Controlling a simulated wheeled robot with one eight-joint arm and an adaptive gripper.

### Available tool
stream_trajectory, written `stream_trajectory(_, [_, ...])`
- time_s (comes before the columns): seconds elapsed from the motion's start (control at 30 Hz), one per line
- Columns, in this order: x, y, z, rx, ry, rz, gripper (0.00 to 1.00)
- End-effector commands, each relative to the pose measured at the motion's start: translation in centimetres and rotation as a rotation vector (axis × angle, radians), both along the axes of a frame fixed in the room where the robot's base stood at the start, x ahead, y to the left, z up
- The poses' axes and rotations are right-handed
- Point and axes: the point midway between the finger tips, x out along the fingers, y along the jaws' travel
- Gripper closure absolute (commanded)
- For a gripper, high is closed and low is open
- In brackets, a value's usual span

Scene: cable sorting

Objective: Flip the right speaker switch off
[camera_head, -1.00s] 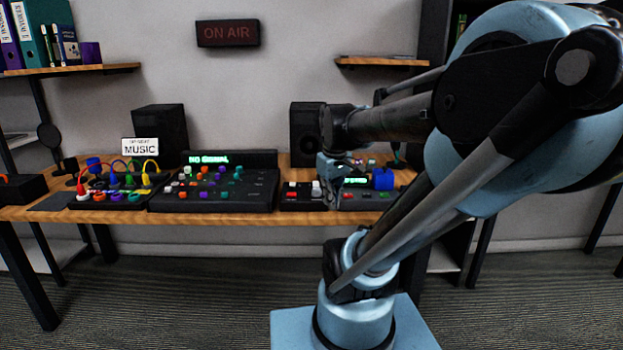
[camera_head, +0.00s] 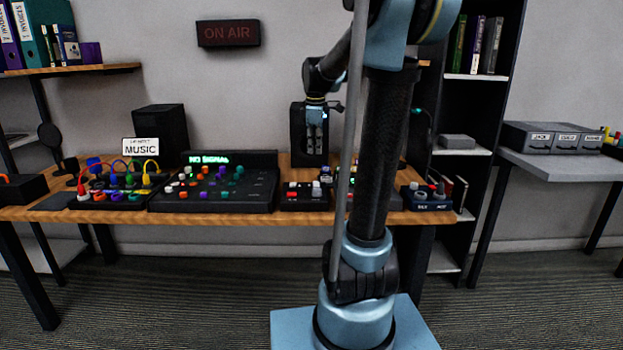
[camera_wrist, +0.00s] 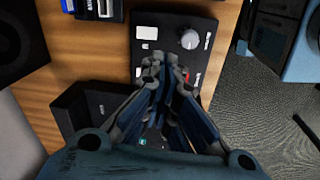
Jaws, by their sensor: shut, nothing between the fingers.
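My gripper (camera_head: 316,140) hangs pointing down in front of the right speaker (camera_head: 298,130), above the desk, shut and empty. In the wrist view my gripper (camera_wrist: 160,65) covers part of a small black control box (camera_wrist: 155,72). This box (camera_head: 303,204) in the head view carries red switches (camera_head: 291,195) and a pale knob (camera_head: 316,192). In the wrist view a grey knob (camera_wrist: 190,38) and a bit of red (camera_wrist: 186,74) show beside the fingers. The fingers look apart from the box. The labels are too small to read, so which switch serves the right speaker cannot be told.
The mixer (camera_head: 215,190) with many coloured knobs is left of the box. The left speaker (camera_head: 160,130) stands at the back. A blue box (camera_head: 427,202) with knobs sits at the desk's right end. My arm hides part of the desk. A grey side table (camera_head: 560,166) stands at right.

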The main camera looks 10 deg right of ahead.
Motion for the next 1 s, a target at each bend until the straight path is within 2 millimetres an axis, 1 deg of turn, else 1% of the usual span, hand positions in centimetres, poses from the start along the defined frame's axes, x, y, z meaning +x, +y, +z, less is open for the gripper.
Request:
stream_trajectory(0.03, [1.1,0.1,0.1,-0.004,0.002,0.029,1.0])
stream_trajectory(0.1, [2.1,0.2,0.3,-0.01,0.005,0.068,1.0])
stream_trajectory(0.2, [3.2,0.3,0.4,-0.015,0.007,0.109,1.0])
stream_trajectory(0.3, [3.8,0.3,0.4,-0.018,0.009,0.134,1.0])
stream_trajectory(0.77, [4.0,0.3,0.3,-0.019,0.01,0.143,1.0])
stream_trajectory(0.87, [4.1,0.3,-0.4,-0.019,0.01,0.142,1.0])
stream_trajectory(1.0, [4.4,0.3,-2.1,-0.019,0.01,0.142,1.0])
